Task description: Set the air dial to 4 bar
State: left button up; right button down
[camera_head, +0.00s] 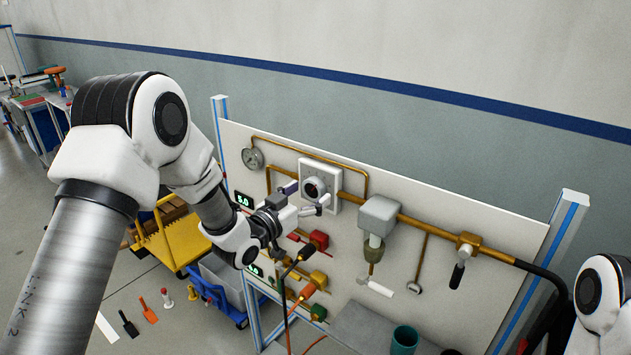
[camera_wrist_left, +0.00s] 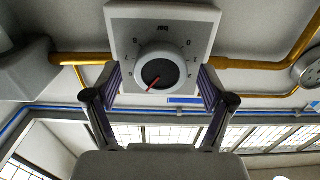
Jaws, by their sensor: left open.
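The air dial (camera_head: 314,188) is a round knob with a dark centre on a square white plate on the upright panel. In the left wrist view the dial (camera_wrist_left: 160,70) has a red pointer slanting to the lower left, with small numbers around it that I cannot all read. My left gripper (camera_head: 304,198) is open in front of the dial. In the wrist view its fingers (camera_wrist_left: 161,86) stand on either side of the knob; I cannot tell whether they touch it. My right gripper is out of view.
A small display (camera_head: 244,200) reading about 5.0 and a round gauge (camera_head: 253,158) are left of the dial. Brass pipes, a grey box (camera_head: 379,215), and several valves with red and orange handles crowd the panel. A green cup (camera_head: 404,340) stands below.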

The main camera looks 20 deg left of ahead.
pick_arm(q)
jog(key=x, duration=0.2)
jog(key=shift+w+f, duration=0.1)
jog(key=shift+w, duration=0.25)
jog(key=shift+s, duration=0.3)
jog(key=shift+w, duration=0.1)
jog(key=c, duration=1.2)
jog(key=shift+o, duration=0.2)
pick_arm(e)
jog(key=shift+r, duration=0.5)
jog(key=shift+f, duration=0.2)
pick_arm(q)
jog(key=shift+n+b, duration=0.7)
jog(key=shift+n, duration=0.6)
jog(key=shift+n+b, duration=0.6)
jog(key=shift+n, duration=1.3)
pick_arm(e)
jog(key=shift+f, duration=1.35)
pick_arm(q)
jog(key=shift+d, duration=0.1)
